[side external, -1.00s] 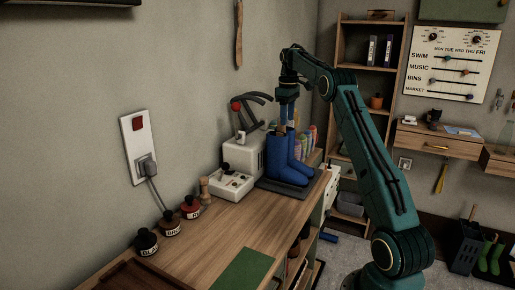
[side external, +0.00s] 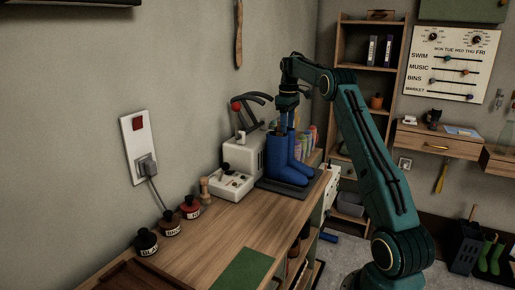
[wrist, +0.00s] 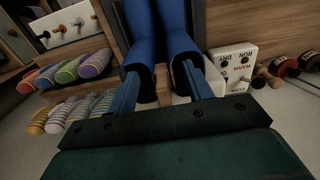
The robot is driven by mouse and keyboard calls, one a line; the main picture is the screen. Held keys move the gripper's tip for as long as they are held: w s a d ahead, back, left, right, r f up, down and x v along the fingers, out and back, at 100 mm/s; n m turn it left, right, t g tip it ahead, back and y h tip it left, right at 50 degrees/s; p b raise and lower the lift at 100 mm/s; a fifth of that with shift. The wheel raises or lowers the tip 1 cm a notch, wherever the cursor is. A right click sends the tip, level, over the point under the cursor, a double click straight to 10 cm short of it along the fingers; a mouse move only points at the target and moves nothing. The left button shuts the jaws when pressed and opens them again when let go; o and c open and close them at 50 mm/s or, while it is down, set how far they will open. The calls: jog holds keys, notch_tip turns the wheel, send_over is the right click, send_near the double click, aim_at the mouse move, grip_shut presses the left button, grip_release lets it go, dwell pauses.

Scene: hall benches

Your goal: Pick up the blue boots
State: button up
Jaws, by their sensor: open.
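The blue boots (side external: 277,155) stand upright as a pair on a dark tray (side external: 268,186) at the far end of the bench. In the wrist view the two boot shafts (wrist: 142,40) run up from their dark open tops. My gripper (side external: 287,124) is right above the boots, pointing down, its fingers at the height of the boot tops. A light wooden piece shows between the boot tops.
A white machine (side external: 241,158) with a control box (side external: 231,184) stands close left of the boots. Striped rolled items (side external: 307,139) are behind them. Labelled pots (side external: 170,224) line the wall. The middle of the bench (side external: 225,223) is mostly clear.

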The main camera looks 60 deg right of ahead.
aim_at(287, 133)
jog(key=shift+f, duration=2.35)
jog(key=shift+c, duration=0.4)
grip_shut()
